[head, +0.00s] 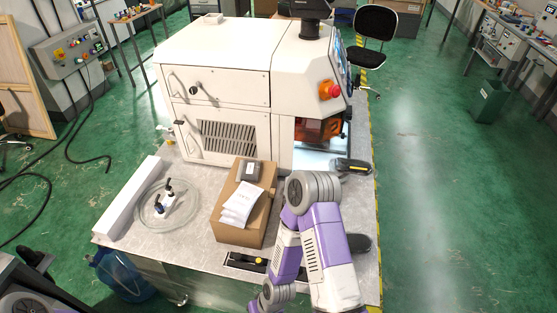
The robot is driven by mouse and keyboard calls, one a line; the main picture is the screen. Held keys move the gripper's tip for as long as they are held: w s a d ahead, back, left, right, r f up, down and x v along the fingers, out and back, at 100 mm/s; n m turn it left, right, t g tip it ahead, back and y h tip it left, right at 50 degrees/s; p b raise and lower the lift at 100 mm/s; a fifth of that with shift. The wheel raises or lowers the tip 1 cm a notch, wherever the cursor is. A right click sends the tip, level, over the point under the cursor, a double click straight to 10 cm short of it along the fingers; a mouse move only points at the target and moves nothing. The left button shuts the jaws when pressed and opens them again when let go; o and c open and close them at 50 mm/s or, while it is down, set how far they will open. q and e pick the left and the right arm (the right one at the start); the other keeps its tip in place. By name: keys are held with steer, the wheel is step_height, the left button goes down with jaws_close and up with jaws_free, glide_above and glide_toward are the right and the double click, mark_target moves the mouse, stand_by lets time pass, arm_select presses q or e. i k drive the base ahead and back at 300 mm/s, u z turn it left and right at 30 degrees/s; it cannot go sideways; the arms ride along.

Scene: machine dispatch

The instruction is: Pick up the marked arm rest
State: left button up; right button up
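A dark rounded pad (359,243) lies at the right edge of the table, partly hidden behind my purple and white arm; it may be an arm rest. A second dark elongated object (351,165) with a small yellowish patch lies farther back, beside the machine's opening. It may also be an arm rest; I cannot tell which is marked. My bent arm rises in front of the table and folds back down past the bottom edge. Its gripper is out of view. A bit of purple and grey arm shows at bottom left, without a gripper.
A large white machine (220,65) fills the back of the table (180,245). A cardboard box (237,235) with white packets (241,204) stands before it. A coiled clear tube (145,207) lies left. A black chair (374,38) stands behind.

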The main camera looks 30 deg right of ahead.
mark_target(350, 169)
steer(key=u, duration=2.3)
steer(key=k, duration=2.55)
steer(key=z, duration=1.45)
